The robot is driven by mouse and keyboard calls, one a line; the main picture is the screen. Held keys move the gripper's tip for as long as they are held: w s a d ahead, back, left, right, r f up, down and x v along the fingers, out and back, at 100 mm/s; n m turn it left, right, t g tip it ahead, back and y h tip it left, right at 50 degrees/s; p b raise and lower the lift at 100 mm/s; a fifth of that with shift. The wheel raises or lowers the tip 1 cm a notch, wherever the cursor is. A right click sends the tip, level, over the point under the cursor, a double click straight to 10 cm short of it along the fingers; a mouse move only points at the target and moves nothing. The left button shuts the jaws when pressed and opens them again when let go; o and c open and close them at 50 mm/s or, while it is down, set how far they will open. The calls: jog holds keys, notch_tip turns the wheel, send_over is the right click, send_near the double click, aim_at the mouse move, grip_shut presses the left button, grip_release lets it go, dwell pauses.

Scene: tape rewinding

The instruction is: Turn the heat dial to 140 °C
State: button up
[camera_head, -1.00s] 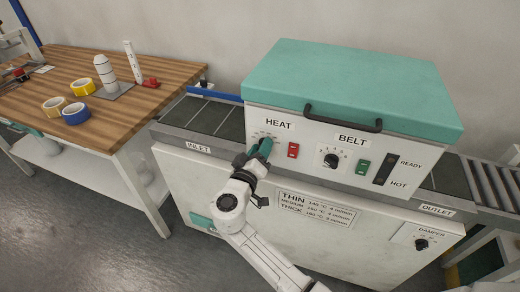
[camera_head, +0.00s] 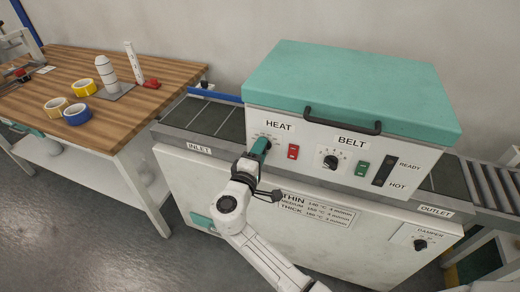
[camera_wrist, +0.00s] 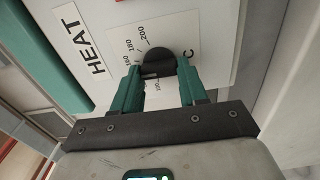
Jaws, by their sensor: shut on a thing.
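The black heat dial (camera_wrist: 158,57) is in the wrist view on a white scale plate under the HEAT label (camera_wrist: 83,48). 200 and 180 are readable on the scale; the lower numbers are small or partly covered. My gripper (camera_wrist: 160,76) has its two green fingers on either side of the dial and is shut on it. I cannot tell which number the dial points to. In the head view my gripper (camera_head: 260,148) reaches the panel below the HEAT label (camera_head: 279,126) and hides the dial.
A red switch (camera_head: 293,152) sits just right of the dial. The belt dial (camera_head: 331,159) and a green switch (camera_head: 361,168) are further right. The oven's teal lid with its black handle (camera_head: 342,120) overhangs the panel. A wooden table (camera_head: 150,75) holds tape rolls.

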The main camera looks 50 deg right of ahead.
jog(key=shift+f+n+p, duration=0.1)
jog(key=shift+n+p, duration=0.4)
jog(key=shift+n, duration=1)
jog(key=o, duration=1.1)
jog(key=shift+c, duration=0.2)
jog(key=b+v, duration=0.1)
jog(key=v, duration=0.9)
jog(key=shift+a, duration=0.4)
jog(key=shift+s, duration=0.15)
